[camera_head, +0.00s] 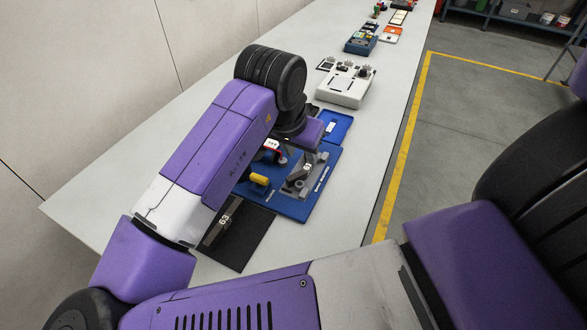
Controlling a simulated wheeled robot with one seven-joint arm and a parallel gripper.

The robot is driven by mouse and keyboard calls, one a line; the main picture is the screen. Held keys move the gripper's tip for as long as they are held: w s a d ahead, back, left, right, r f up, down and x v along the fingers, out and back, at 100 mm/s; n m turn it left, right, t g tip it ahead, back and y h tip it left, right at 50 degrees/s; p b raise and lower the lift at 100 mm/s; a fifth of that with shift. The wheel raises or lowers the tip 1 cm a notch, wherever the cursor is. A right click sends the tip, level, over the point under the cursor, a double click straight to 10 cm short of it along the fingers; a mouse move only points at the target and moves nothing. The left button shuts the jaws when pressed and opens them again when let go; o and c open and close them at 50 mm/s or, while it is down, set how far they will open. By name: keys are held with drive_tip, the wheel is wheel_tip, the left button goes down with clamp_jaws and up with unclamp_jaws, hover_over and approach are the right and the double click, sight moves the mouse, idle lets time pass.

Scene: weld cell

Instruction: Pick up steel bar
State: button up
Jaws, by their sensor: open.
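A dark grey metal piece marked 63 (222,222) lies on a black mat (243,240) and looks like the steel bar. My arm hides part of it, so its full length cannot be told. My gripper (309,160) is farther along the table, pointing down over a grey metal fixture (293,187) on a blue board (292,208). The gripper is open, small in view and partly hidden by my wrist. Whether it touches the fixture cannot be told. It is apart from the piece marked 63.
A yellow-handled part (259,180) and a red-and-white item sit on the blue board. Beyond are a blue tray (340,123), a white control box (345,88) and a blue bin (360,44). The table (110,190) is clear along its left side. A wall stands behind it.

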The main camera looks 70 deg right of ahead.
sight(307, 167)
drive_tip(key=shift+a+f, duration=0.15)
drive_tip(key=shift+f, duration=0.45)
drive_tip(key=shift+d+x, duration=0.15)
drive_tip(key=shift+x, duration=1.55)
drive_tip(key=shift+d+x, duration=0.1)
drive_tip(key=shift+x, duration=1.6)
drive_tip(key=shift+s+r, duration=0.1)
clamp_jaws()
